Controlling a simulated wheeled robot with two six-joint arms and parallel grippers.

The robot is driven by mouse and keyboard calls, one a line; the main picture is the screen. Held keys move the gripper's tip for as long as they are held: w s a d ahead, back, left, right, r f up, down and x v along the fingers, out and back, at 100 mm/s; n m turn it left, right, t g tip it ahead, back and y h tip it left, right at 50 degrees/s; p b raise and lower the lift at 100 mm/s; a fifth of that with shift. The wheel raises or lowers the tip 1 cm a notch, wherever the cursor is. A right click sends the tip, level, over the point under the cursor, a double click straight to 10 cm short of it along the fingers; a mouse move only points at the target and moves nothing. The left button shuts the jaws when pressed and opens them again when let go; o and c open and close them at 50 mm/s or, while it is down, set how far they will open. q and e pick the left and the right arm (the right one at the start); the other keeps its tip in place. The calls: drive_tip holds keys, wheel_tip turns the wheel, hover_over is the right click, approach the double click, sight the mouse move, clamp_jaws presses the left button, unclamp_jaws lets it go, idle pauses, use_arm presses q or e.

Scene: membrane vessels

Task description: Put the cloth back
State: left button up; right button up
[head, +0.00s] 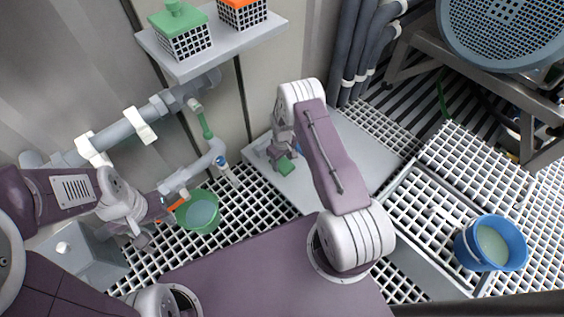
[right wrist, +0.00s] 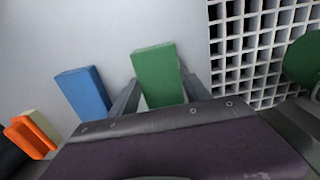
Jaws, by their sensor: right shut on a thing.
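A green block-like piece, perhaps the folded cloth (right wrist: 158,76), is between the fingers of my right gripper (right wrist: 160,96) in the right wrist view. It also shows in the head view (head: 286,166), at the tip of my right gripper (head: 281,158), over a pale grey plate. I cannot tell whether it touches the plate. A similar blue piece (right wrist: 83,92) stands beside it, apart from the fingers. My left gripper (head: 158,210) is near the green bucket's left rim; its fingers are too small to read.
A green bucket (head: 198,219) stands on the grating, with pipes behind it. A shelf (head: 205,62) holds a green-topped basket (head: 182,35) and an orange-topped basket (head: 243,14). A blue bucket (head: 490,247) is at right. An orange item (right wrist: 34,137) is at the wrist view's lower left.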

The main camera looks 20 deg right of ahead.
drive_tip(key=o, duration=1.5)
drive_tip(key=shift+f, duration=0.1)
drive_tip(key=shift+c, duration=0.2)
wheel_tip(320, 180, up, 12)
drive_tip(key=p, duration=0.8)
wheel_tip(320, 180, up, 13)
drive_tip(key=m, duration=0.2)
hover_over(282, 163)
drive_tip(key=s+a, duration=0.3)
drive_tip(key=s, duration=0.2)
drive_tip(key=s+a+r+m, duration=0.1)
drive_tip(key=s+r, duration=0.3)
drive_tip(key=s, duration=0.3)
drive_tip(key=s+a+r+m+t, duration=0.1)
drive_tip(key=s+r, duration=0.4)
drive_tip(key=s, duration=0.2)
drive_tip(key=shift+a, duration=0.15)
